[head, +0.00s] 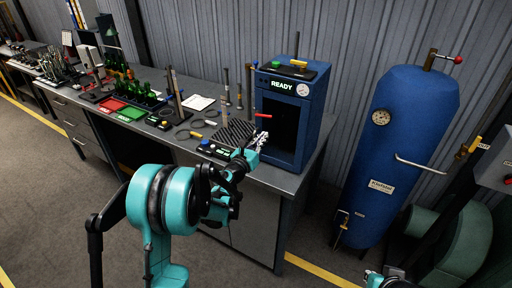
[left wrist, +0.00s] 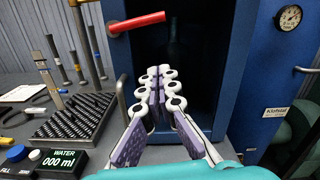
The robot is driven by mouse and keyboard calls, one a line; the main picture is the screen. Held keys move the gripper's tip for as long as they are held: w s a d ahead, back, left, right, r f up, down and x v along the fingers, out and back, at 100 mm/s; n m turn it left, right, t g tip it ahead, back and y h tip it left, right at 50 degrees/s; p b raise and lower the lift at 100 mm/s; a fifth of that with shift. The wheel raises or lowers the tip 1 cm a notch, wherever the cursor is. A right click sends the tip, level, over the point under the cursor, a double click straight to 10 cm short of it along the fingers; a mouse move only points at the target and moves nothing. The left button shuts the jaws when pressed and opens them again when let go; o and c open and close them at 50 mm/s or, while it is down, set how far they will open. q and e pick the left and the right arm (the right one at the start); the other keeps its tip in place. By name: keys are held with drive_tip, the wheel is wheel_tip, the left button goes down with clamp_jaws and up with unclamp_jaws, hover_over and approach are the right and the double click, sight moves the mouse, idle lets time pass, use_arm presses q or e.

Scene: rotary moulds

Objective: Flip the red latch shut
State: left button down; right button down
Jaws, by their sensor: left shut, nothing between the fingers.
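The red latch (head: 263,115) is a short red bar on the left side of the blue cabinet's dark opening. In the left wrist view the latch (left wrist: 136,22) sticks out roughly level, rising slightly to the right. My left gripper (head: 264,136) is in front of the opening, just below the latch. In the left wrist view the left gripper's white fingers (left wrist: 158,72) are together and empty, below and a little right of the latch, apart from it in the picture. My right gripper cannot be made out; only a teal piece shows at the head view's bottom edge.
The blue cabinet (head: 318,105) bears a lit READY sign. A dark studded pad (left wrist: 75,116) and a WATER display (left wrist: 62,158) are left of the gripper. A blue tank (head: 400,150) stands at the right. The bench (head: 299,184) carries several tools and trays further left.

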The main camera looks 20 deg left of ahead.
use_arm(q)
drive_tip(key=w+r, duration=0.1)
drive_tip(key=r, duration=0.1)
drive_tip(key=w+r, duration=0.1)
drive_tip(key=r, duration=0.1)
drive_tip(key=shift+w, duration=0.4)
